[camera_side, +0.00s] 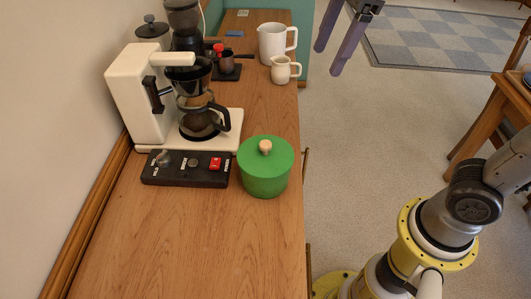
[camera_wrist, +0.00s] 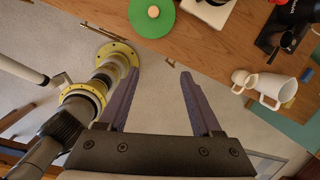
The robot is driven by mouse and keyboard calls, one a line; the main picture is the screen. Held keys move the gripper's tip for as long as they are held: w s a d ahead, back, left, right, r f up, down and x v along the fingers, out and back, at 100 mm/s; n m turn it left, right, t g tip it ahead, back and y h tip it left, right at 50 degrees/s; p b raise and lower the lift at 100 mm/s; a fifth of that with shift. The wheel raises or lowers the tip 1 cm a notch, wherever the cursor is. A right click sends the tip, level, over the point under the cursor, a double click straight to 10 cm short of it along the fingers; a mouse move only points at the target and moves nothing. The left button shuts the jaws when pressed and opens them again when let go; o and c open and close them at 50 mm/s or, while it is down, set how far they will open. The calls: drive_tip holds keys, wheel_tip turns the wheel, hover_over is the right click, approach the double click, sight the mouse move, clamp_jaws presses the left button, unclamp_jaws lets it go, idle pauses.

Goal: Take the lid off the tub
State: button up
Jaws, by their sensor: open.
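A green tub (camera_side: 263,184) stands upright on the wooden counter (camera_side: 190,240), near its right edge. Its green lid (camera_side: 280,153) with a pale round knob (camera_side: 265,147) sits on top. In the wrist view the lid (camera_wrist: 140,22) and knob (camera_wrist: 153,11) show at the top, beyond my left finger; the tub's body is hidden there. My gripper (camera_side: 338,45) hangs over the floor at the top of the side view, past the counter's right edge and well apart from the tub. The gripper also shows in the wrist view (camera_wrist: 158,80), its two fingers wide apart with nothing between them.
A cream coffee maker (camera_side: 135,95) with a glass carafe (camera_side: 200,120) stands behind the tub. A dark control panel (camera_side: 180,168) touches or nearly touches the tub's left side. A white pitcher (camera_side: 272,45) and a small cream jug (camera_side: 281,72) stand farther back. The front counter is clear.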

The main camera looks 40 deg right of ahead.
drive_tip(key=w+a+f+g, duration=0.2)
drive_tip(key=w+a+f, duration=0.1)
drive_tip(key=w+a, duration=0.25)
hover_over(265, 143)
drive_tip(key=d, duration=0.2)
wheel_tip(265, 143, down, 8)
drive_tip(key=shift+s+a+f, duration=0.1)
drive_tip(key=shift+a+f, duration=0.2)
drive_tip(key=shift+f, duration=0.8)
drive_tip(key=shift+w+a+f, duration=0.1)
drive_tip(key=shift+a+f, duration=0.2)
drive_tip(key=shift+f, duration=0.85)
drive_tip(key=shift+s+a+f, duration=0.1)
drive_tip(key=shift+a+f, duration=0.2)
drive_tip(key=shift+f, duration=0.8)
clamp_jaws()
